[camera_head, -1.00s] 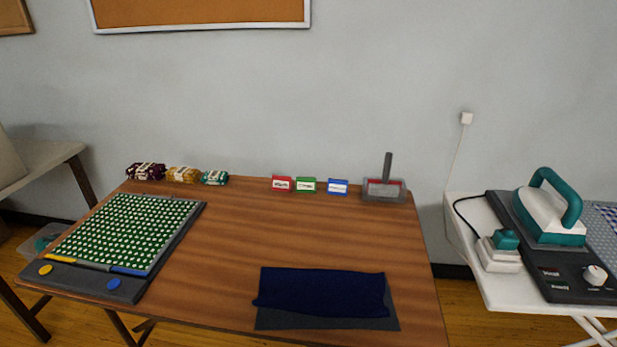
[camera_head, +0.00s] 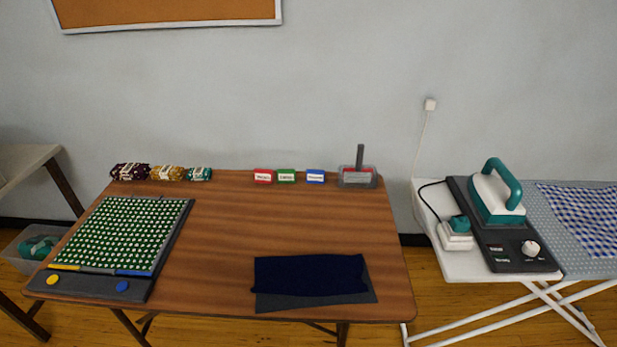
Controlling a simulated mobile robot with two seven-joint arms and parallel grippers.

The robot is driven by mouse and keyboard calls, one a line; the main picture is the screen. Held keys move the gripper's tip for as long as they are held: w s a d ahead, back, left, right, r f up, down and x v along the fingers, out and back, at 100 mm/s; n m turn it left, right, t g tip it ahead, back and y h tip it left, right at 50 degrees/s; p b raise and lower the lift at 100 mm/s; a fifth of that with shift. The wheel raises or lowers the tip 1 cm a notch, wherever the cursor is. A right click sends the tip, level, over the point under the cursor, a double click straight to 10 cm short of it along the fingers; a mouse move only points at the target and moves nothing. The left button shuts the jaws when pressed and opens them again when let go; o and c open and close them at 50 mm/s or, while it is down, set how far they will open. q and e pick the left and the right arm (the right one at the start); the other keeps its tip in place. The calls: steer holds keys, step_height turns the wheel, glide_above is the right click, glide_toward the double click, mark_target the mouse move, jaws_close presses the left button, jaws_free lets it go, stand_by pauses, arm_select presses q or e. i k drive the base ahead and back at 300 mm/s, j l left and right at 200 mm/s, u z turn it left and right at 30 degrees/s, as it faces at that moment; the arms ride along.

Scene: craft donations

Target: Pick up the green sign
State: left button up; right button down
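The green sign (camera_head: 286,176) is a small block with a white label. It stands upright near the back edge of the brown wooden table (camera_head: 240,228). A red sign (camera_head: 263,177) stands just left of it and a blue sign (camera_head: 315,176) just right of it, with small gaps between them. Neither of my grippers shows in the head view.
A grey brush-like tool (camera_head: 358,172) stands right of the signs. Yarn skeins (camera_head: 168,173) lie back left, a green dotted board (camera_head: 129,228) front left, dark blue cloth (camera_head: 310,274) front right. The table's middle is clear.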

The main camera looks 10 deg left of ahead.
mark_target(283, 175)
steer(key=k+j+z, duration=0.1)
steer(key=z, duration=0.3)
steer(key=k+j+z, duration=0.15)
steer(key=z, duration=0.25)
steer(key=k+j+z, duration=0.15)
steer(key=z, duration=0.25)
